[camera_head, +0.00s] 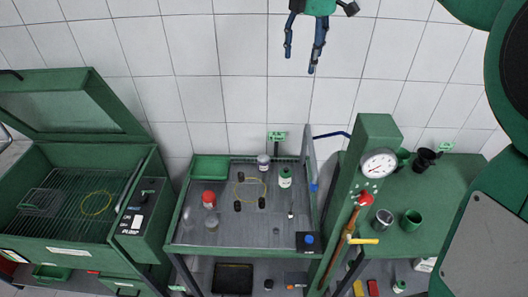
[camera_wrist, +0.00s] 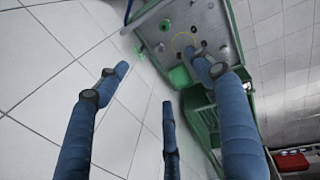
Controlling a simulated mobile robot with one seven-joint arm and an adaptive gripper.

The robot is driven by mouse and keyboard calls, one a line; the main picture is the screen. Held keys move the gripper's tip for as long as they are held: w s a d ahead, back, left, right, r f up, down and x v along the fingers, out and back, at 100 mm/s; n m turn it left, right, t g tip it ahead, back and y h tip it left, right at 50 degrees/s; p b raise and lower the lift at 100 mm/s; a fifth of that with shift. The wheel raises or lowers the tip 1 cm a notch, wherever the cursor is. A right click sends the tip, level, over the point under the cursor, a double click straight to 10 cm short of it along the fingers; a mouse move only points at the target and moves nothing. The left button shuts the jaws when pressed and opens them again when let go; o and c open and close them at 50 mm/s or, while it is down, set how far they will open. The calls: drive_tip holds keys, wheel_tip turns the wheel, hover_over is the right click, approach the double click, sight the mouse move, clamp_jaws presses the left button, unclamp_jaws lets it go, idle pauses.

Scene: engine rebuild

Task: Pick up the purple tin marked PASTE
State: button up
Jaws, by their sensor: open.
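I cannot make out a purple tin marked PASTE for certain. A small greyish, faintly purple tin (camera_head: 263,162) stands at the back of the metal-topped bench in the head view, its lettering too small to read. My gripper (camera_head: 300,60) hangs high in front of the tiled wall, above and well apart from the bench. In the wrist view its blue fingers (camera_wrist: 160,88) are spread with nothing between them. The bench top also shows beyond them, but I cannot pick out the tin there.
The bench (camera_head: 185,240) also holds a red-capped jar (camera_head: 209,198), a green-and-white bottle (camera_head: 285,177), several black cylinders and a yellow ring. A green press with a gauge (camera_head: 380,164) rises at its right. An open-lidded green washer (camera_head: 70,170) stands left.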

drive_tip(key=w+a+f+n+p, duration=0.3)
drive_tip(key=w+a+f+n, duration=0.15)
drive_tip(key=w, duration=0.45)
drive_tip(key=n+g+p, duration=0.2)
drive_tip(key=n+p, duration=0.2)
drive_tip(key=n, duration=0.3)
hover_over(263, 158)
wheel_tip(263, 158, down, 41)
drive_tip(key=shift+w+d, duration=0.15)
drive_tip(key=shift+f, duration=4.3)
drive_tip(key=shift+f, duration=0.1)
drive_tip(key=shift+f, duration=2.5)
